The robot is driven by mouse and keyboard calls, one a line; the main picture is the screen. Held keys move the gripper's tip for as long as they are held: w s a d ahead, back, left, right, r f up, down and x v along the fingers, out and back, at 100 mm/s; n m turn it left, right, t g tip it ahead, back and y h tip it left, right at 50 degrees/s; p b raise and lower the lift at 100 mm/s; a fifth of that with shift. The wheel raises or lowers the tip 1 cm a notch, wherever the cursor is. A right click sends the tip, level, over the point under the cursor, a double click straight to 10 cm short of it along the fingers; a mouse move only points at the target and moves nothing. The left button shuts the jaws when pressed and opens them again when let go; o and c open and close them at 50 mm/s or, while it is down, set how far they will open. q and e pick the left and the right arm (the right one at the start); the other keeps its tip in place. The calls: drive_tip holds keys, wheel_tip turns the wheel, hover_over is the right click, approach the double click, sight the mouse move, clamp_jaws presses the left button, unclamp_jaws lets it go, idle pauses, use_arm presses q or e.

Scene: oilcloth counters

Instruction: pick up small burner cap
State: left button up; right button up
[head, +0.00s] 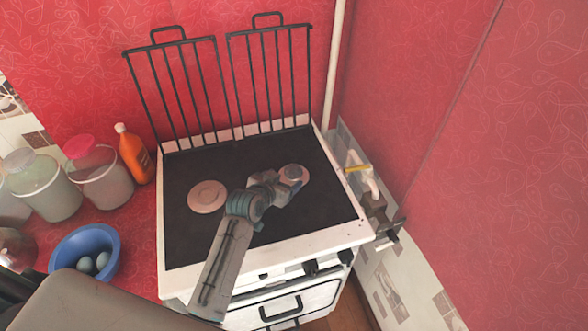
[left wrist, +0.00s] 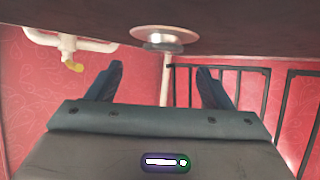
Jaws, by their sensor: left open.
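The stove (head: 250,235) has a dark top with two round pale burners. The right burner (head: 302,184) carries a small grey burner cap (head: 293,171). My left gripper (head: 284,186) is just in front of that burner and partly covers it. In the left wrist view, which is upside down, the grey cap (left wrist: 163,47) sits on its pale disc beyond the fingertips, roughly centred between them. My left gripper (left wrist: 160,70) is open, with nothing between the fingers. My right gripper is not in view.
Another pale burner disc (head: 207,196) lies at left on the stove. A black grate (head: 270,70) stands raised behind. An orange bottle (head: 134,155), lidded jars (head: 103,180) and a blue bowl (head: 70,245) stand left. A pipe with a yellow handle (head: 357,168) is at right.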

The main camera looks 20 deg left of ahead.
sight(293, 171)
use_arm(q)
drive_tip(key=shift+w+f, duration=0.15)
drive_tip(key=shift+w, duration=0.2)
drive_tip(key=shift+w+d+f, duration=0.1)
drive_tip(key=shift+w, duration=0.15)
drive_tip(key=shift+w+f+p, duration=0.25)
drive_tip(key=shift+w+p, duration=0.45)
drive_tip(key=shift+w, duration=0.1)
drive_tip(key=shift+p+x, duration=0.4)
drive_tip(key=shift+x, duration=0.65)
drive_tip(key=shift+w+f, duration=0.4)
drive_tip(key=shift+w, duration=0.1)
drive_tip(key=c, duration=0.7)
drive_tip(key=shift+c, duration=1.4)
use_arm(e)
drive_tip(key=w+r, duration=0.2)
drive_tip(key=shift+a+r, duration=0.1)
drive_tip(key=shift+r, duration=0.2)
